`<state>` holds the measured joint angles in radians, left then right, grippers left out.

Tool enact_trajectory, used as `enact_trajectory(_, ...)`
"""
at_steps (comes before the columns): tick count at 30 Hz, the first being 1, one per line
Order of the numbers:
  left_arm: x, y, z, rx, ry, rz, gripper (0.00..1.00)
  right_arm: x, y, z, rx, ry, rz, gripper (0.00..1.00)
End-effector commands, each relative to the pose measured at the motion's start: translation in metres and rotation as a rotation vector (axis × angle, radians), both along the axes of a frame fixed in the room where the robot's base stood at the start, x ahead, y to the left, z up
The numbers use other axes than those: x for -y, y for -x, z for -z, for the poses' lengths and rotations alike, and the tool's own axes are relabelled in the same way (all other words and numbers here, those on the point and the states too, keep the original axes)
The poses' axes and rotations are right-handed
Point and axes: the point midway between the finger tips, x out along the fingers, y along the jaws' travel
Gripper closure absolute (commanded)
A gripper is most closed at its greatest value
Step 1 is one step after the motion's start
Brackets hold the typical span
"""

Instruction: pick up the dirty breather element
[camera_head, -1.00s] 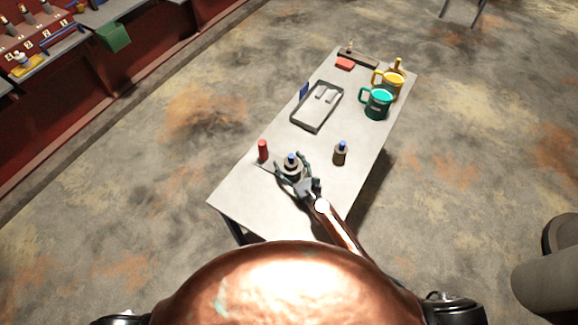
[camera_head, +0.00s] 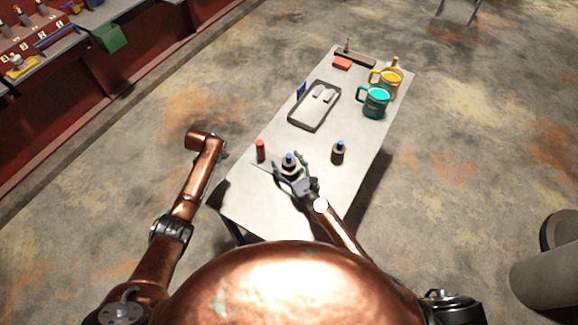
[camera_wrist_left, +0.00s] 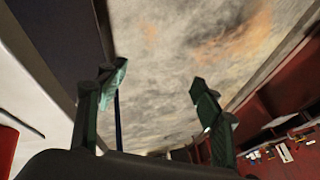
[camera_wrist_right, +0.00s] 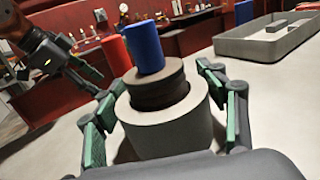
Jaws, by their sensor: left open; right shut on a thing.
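A blue-topped part (camera_head: 289,160) stands near the table's front end. In the right wrist view it is a dark brown ribbed-looking cylinder (camera_wrist_right: 157,88) with a blue knob, seated in a wide pale grey cup (camera_wrist_right: 165,128). My right gripper (camera_head: 290,170) has its fingers on both sides of the grey cup and is shut on it. A second blue-topped part (camera_head: 338,153) stands apart to the right. I cannot tell for sure which is the dirty element. My left gripper (camera_wrist_left: 155,112) is open and empty, off the table's left edge.
A red cylinder (camera_head: 260,151) stands just left of the held part. A red workbench runs at far left.

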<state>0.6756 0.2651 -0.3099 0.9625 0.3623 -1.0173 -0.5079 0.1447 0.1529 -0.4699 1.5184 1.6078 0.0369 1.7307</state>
Motion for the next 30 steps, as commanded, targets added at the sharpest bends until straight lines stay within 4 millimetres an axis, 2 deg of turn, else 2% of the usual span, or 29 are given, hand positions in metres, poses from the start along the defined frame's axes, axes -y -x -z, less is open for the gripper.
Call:
enact_trajectory(1,0.029,-0.018,-0.037,0.014,-0.016,0.09,0.4,0.0,0.0,0.0,0.0,0.001,0.0,0.93)
enact_trajectory(3,0.068,-0.03,-0.081,0.015,-0.045,0.224,0.4,0.0,0.0,0.0,0.0,0.001,0.0,0.93)
enact_trajectory(5,0.105,-0.032,-0.116,0.009,-0.08,0.361,0.4,0.0,0.0,0.0,0.0,0.001,0.0,0.93)
enact_trajectory(6,0.132,-0.028,-0.136,-0.002,-0.108,0.468,0.4,0.0,0.0,0.0,0.0,0.001,0.0,0.93)
enact_trajectory(8,0.175,-0.015,-0.16,-0.026,-0.157,0.648,0.4,0.0,0.0,0.0,0.0,0.001,0.0,0.93)
enact_trajectory(9,0.201,-0.002,-0.175,-0.046,-0.195,0.774,0.4,0.0,0.0,0.0,0.0,0.001,0.001,0.93)
enact_trajectory(12,0.253,0.04,-0.2,-0.114,-0.297,1.092,0.4,0.0,0.0,0.0,0.0,0.001,0.001,0.93)
enact_trajectory(13,0.263,0.053,-0.204,-0.137,-0.325,1.175,0.4,0.0,0.0,0.0,0.0,0.001,0.001,0.93)
enact_trajectory(15,0.28,0.081,-0.213,-0.19,-0.384,1.349,0.4,0.001,0.0,0.0,0.0,0.001,0.001,0.93)
enact_trajectory(18,0.291,0.111,-0.219,-0.256,-0.446,1.534,0.4,0.0,0.0,0.0,0.0,0.0,0.001,0.93)
enact_trajectory(21,0.295,0.13,-0.222,-0.302,-0.481,1.643,0.4,0.0,0.0,0.0,0.0,0.0,0.001,0.93)
enact_trajectory(25,0.295,0.139,-0.212,-0.328,-0.493,1.696,0.4,0.0,0.0,0.0,0.0,0.0,0.0,0.93)
enact_trajectory(30,0.296,0.14,-0.183,-0.328,-0.493,1.696,0.4,0.0,0.0,0.0,0.0,0.0,0.0,0.93)
